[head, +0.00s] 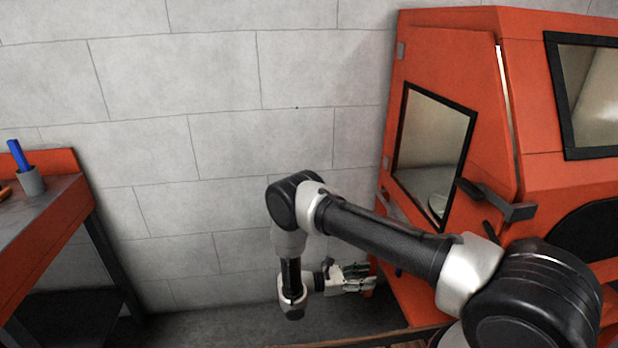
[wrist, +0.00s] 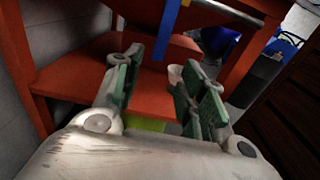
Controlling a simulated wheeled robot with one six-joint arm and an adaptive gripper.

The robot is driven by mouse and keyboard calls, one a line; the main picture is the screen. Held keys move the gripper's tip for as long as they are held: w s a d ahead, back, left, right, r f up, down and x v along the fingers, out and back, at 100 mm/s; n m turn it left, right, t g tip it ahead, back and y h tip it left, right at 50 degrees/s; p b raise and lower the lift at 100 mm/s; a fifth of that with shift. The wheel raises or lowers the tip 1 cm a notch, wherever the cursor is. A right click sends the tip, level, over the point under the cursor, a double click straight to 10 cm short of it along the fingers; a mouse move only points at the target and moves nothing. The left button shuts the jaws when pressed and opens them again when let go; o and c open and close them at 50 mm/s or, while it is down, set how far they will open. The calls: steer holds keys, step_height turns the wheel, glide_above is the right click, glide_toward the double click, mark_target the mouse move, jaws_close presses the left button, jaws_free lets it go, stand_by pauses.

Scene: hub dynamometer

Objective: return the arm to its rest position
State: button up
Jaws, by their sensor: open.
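My gripper (head: 372,279) hangs low in the head view, in front of the grey block wall and close to the lower left side of the orange machine. My arm reaches from the lower right, bends at an elbow and drops to the wrist. In the wrist view my gripper (wrist: 158,95) has its green-padded fingers spread apart with nothing between them. Beyond the fingers is an orange shelf or frame (wrist: 75,75). I cannot tell whether the fingers touch anything.
The orange machine (head: 440,60) has a windowed door (head: 435,150) with a dark handle (head: 497,202). An orange bench (head: 40,225) with a grey cup (head: 31,182) holding a blue item stands at left. Wall and floor between them are clear. The wrist view shows a small white cup (wrist: 175,74).

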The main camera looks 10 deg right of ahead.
steer(key=s+d+m+g+y, duration=0.2)
steer(key=s+g, duration=0.2)
steer(key=s, duration=0.3)
steer(key=s+r+m+g+y, duration=0.1)
steer(key=s+r+m+y, duration=0.2)
steer(key=r, duration=0.6)
steer(key=r+m+y, duration=0.3)
steer(key=r+y, duration=0.1)
steer(key=r, duration=0.6)
steer(key=s+r+m+g+y, duration=0.15)
steer(key=r+m+y, duration=0.25)
steer(key=r, duration=0.5)
steer(key=s+d+r+m+t+y, duration=0.2)
steer(key=s+r+t, duration=0.3)
steer(key=r, duration=0.6)
steer(key=s+d+r+m+t+y, duration=0.2)
steer(key=s+d+r+m+t, duration=0.2)
steer(key=s+r, duration=0.4)
step_height(320, 180, up, 4)
steer(key=shift+d+f+t+y, duration=0.15)
steer(key=shift+d+t+y, duration=0.25)
steer(key=shift+d+t, duration=0.3)
